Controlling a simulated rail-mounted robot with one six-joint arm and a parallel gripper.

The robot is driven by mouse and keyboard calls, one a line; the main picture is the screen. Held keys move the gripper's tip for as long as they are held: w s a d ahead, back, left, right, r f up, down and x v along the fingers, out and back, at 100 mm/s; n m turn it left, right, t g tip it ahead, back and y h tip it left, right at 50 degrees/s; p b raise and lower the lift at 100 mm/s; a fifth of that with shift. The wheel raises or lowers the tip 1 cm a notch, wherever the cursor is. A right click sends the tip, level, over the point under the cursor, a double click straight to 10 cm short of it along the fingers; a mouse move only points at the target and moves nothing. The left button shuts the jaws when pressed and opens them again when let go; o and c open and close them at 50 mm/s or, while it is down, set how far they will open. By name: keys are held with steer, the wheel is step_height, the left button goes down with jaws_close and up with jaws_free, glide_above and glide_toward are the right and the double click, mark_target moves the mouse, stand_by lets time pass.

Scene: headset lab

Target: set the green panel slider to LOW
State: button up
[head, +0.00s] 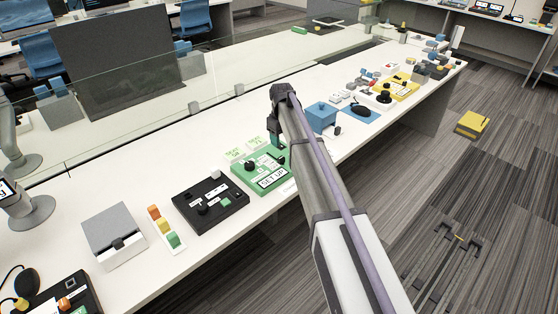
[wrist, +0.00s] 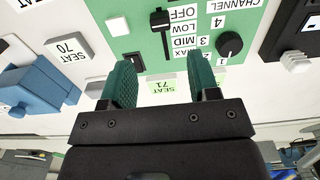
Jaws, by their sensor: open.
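The green panel (wrist: 135,40) fills the upper middle of the wrist view, upside down; in the head view the green panel (head: 244,172) sits on the white desk. Its slider has a black knob (wrist: 160,18) at the top of a dark slot, beside the OFF label and a little above LOW. MID and MAX labels follow toward my gripper. My gripper (wrist: 163,75) is open and empty, its teal fingers apart at the panel's edge near the slot's MAX end. In the head view my arm partly hides my gripper.
The green panel also has a dark dial (wrist: 229,44) and a white button (wrist: 116,25). A black panel (head: 210,203) stands left of it in the head view, a blue box (head: 321,117) to the right. SEAT cards (wrist: 68,48) lie along the back, before a glass screen.

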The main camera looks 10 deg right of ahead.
mark_target(281, 157)
step_height(281, 157, down, 10)
steer(key=b, duration=0.8)
steer(key=shift+r+b, duration=0.1)
steer(key=shift+b, duration=0.25)
steer(key=shift+r, duration=0.15)
steer(key=shift+c, duration=0.2)
jaws_close()
